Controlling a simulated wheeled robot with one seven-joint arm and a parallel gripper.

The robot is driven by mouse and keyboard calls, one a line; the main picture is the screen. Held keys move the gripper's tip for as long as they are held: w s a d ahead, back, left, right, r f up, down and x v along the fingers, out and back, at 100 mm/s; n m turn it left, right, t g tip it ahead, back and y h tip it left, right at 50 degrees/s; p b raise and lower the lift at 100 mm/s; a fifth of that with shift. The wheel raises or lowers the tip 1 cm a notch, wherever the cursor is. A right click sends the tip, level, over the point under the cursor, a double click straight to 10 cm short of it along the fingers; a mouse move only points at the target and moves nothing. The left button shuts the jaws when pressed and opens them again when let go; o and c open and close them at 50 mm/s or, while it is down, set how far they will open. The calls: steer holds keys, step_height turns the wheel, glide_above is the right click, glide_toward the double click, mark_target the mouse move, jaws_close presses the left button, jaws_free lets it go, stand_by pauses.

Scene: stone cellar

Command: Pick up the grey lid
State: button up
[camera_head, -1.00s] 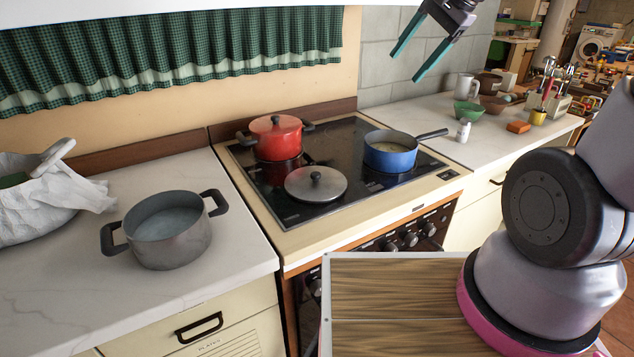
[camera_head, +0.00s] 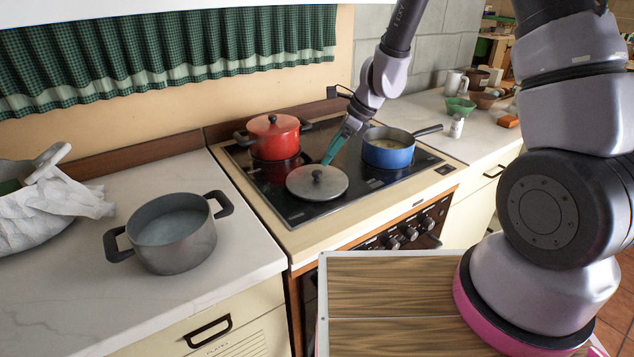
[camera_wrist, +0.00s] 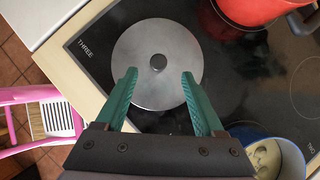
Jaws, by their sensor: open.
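The grey lid (camera_head: 317,184) lies flat on the black cooktop, a round metal disc with a dark knob in its middle. It also shows in the wrist view (camera_wrist: 156,88). My gripper (camera_head: 333,152) has teal fingers and is at the lid's back edge in the head view. In the wrist view my gripper (camera_wrist: 160,88) is open, with its fingertips over the lid on either side of the knob. Nothing is between the fingers but the knob below; I cannot tell the exact height above it.
A red lidded pot (camera_head: 275,138) stands behind the lid and a blue saucepan (camera_head: 388,150) to its right, both on the cooktop (camera_head: 300,212). A grey open pot (camera_head: 172,232) stands on the left counter. A green bowl (camera_head: 460,107) and white bottle (camera_head: 457,126) are at right.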

mark_target(318, 172)
steer(key=x, duration=0.6)
steer(key=shift+s+f, duration=0.1)
steer(key=shift+f, duration=0.2)
jaws_close()
